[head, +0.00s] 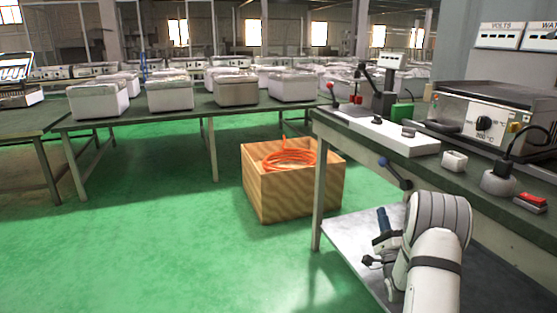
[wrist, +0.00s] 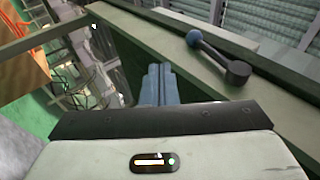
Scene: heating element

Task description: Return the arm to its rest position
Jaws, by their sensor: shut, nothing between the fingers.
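My gripper (wrist: 157,72) shows in the wrist view as two blue fingers pressed together with nothing between them. In the head view my gripper (head: 382,212) is at the lower right, below the edge of the right-hand workbench (head: 480,205) and above its lower shelf. My white arm comes up from the bottom of the picture behind it. A dark lever with a blue ball end (head: 393,172) sticks out at the bench's front edge, above the gripper and apart from it. The lever also shows in the wrist view (wrist: 218,55), right of the fingers.
The bench carries a heating unit with a dial (head: 483,124), a white board (head: 395,136), a small white dish (head: 454,161) and a red switch (head: 530,202). A wooden crate (head: 270,195) with orange hose stands left of the bench. The green floor (head: 140,240) at left is clear.

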